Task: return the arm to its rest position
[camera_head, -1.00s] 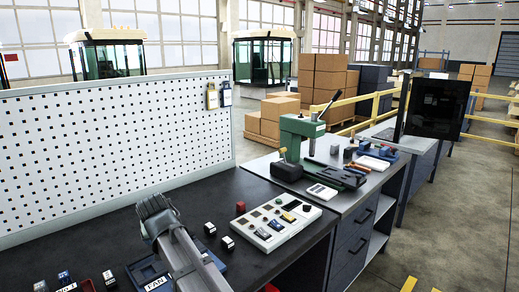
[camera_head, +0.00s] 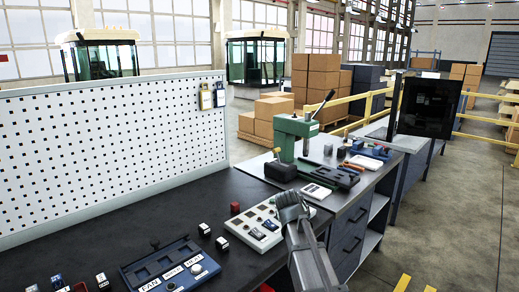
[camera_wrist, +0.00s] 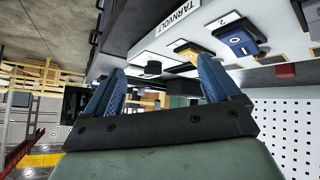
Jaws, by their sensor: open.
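My gripper (camera_wrist: 160,88) shows in the wrist view with its two blue fingers spread apart. Nothing is held between the fingertips. My grey arm (camera_head: 305,240) rises from the lower edge of the head view and crosses in front of the right end of the light control panel (camera_head: 240,231). In the head view the fingers cannot be made out. The control panel, with a TARNVOLT label, also shows upside down in the wrist view (camera_wrist: 205,52), beyond the fingers. A gap between fingers and panel cannot be measured.
A blue tray (camera_head: 135,279) with labelled slots lies on the dark bench (camera_head: 185,215), with several small switch blocks around it. A green press (camera_head: 293,135) stands on the bench to the right. A white pegboard (camera_head: 110,150) closes the back left. A dark screen (camera_head: 430,105) stands farther right.

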